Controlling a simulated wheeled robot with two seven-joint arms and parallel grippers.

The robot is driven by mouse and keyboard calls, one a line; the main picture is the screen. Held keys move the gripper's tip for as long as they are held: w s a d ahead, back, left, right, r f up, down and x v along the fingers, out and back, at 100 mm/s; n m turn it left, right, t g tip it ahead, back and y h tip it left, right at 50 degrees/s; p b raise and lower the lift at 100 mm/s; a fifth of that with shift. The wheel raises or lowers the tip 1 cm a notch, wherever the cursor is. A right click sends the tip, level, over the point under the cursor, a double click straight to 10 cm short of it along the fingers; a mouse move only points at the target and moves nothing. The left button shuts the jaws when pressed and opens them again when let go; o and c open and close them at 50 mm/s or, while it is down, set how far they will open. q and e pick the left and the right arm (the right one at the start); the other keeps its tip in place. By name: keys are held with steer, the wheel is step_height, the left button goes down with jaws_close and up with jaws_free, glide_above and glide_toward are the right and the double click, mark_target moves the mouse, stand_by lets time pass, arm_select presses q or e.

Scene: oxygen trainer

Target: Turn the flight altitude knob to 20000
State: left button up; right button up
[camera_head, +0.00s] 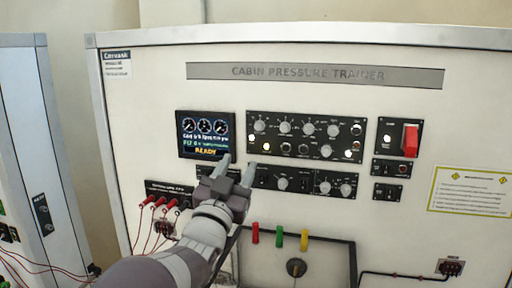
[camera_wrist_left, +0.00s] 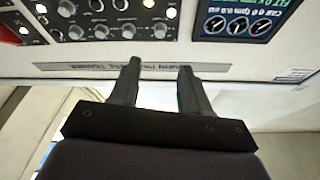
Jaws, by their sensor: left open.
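The cabin pressure trainer panel has several grey knobs, and their labels are too small to read, so I cannot tell which is the flight altitude knob. The upper black panel (camera_head: 270,120) holds several knobs. The lower strip has a knob (camera_head: 283,184) in its middle and two knobs at the right, one of them the right-end knob (camera_head: 346,190). My left gripper (camera_head: 238,168) is open and empty, in front of the panel below the display and left of the lower knobs. In the left wrist view its two fingers (camera_wrist_left: 160,70) are apart with nothing between them. My right gripper is not seen.
A display (camera_head: 206,135) reads READY under three gauges. A red guarded switch (camera_head: 410,139) is at the right. Red plugs with wires (camera_head: 160,202) are at the lower left. Red, green and yellow levers (camera_head: 279,236) are below. The left wrist view shows the panel upside down.

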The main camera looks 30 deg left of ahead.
mark_target(258, 128)
arm_select(q)
steer(key=p+x, duration=0.8)
steer(key=x, duration=0.4)
steer(key=shift+w+p, duration=0.1)
steer(key=shift+p, duration=0.25)
steer(key=shift+w, duration=0.35)
steer(key=shift+c, duration=0.8)
jaws_close()
